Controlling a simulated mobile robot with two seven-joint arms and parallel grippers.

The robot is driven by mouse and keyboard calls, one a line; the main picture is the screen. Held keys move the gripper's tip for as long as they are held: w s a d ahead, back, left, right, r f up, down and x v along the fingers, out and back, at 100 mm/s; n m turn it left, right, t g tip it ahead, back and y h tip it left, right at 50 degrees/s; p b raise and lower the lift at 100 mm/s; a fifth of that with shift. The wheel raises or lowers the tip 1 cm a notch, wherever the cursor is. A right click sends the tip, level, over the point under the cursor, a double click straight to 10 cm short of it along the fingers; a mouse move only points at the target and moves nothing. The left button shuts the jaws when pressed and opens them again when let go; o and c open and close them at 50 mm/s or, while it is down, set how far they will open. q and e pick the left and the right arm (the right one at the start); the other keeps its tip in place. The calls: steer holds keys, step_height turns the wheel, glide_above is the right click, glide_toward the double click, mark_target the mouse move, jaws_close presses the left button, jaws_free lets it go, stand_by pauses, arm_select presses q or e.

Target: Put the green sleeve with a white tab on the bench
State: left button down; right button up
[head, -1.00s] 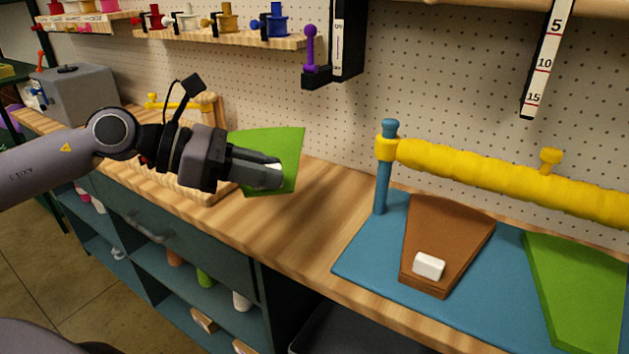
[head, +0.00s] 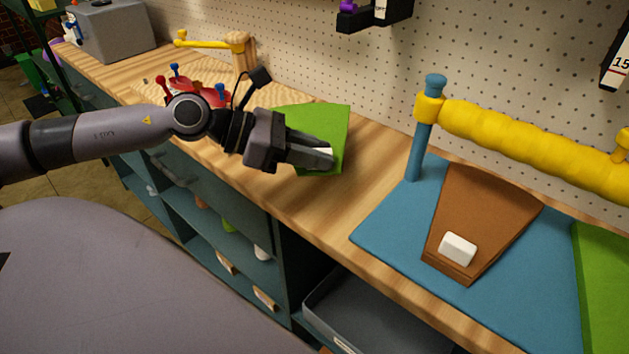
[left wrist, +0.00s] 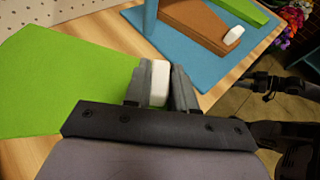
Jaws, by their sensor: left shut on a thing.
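The green sleeve (head: 325,122) is at my left gripper (head: 328,158), over the wooden bench (head: 262,190). In the left wrist view the green sleeve (left wrist: 55,85) spreads to the left of the fingers. Its white tab (left wrist: 159,83) sits between the two fingers of my left gripper (left wrist: 161,85), which is shut on it. The sleeve looks close to the bench top; I cannot tell whether it touches.
A blue mat (head: 388,225) carries a brown sleeve (head: 480,215) with a white tab, and another green sleeve (head: 603,285) at the right. A blue post (head: 421,140) holds a yellow roll (head: 530,140). A red object with pins (head: 197,92) lies behind my arm.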

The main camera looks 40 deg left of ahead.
mark_target(313, 198)
arm_select(q)
step_height(313, 198, down, 7)
steer(key=shift+r, duration=0.2)
steer(key=c, duration=0.9)
jaws_free()
steer(key=shift+c, duration=0.2)
